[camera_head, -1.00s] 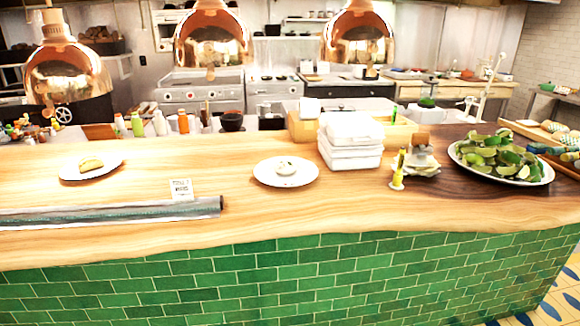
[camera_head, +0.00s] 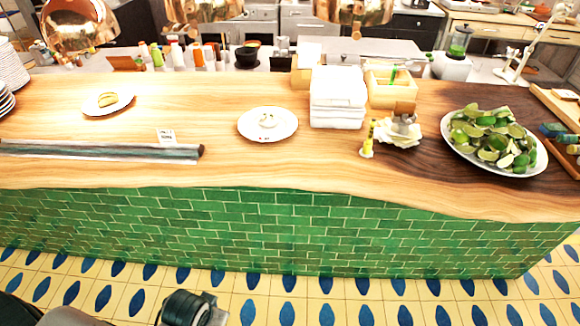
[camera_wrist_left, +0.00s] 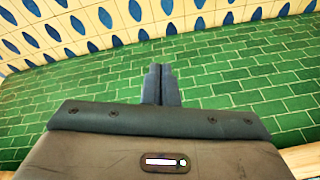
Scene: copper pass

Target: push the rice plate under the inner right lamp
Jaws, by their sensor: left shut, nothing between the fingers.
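The rice plate (camera_head: 267,136) is white and round, with a small pale mound on it. It lies on the wooden counter near the middle of the head view. Three copper lamps hang along the top: a left one (camera_head: 80,28), a middle one (camera_head: 203,9) and a right one (camera_head: 353,10), the last two cut by the top edge. The right one hangs above and to the right of the plate in the picture. My left gripper (camera_wrist_left: 161,70) is shut and empty in the left wrist view, in front of the green tiles, away from the plate. My right gripper does not show.
Right of the plate are stacked white containers (camera_head: 338,98), a small yellow bottle (camera_head: 367,140) and a lime platter (camera_head: 493,170). Left are another food plate (camera_head: 108,103), a long dark roll (camera_head: 100,150) and a small card (camera_head: 166,136). The counter in front of the rice plate is clear.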

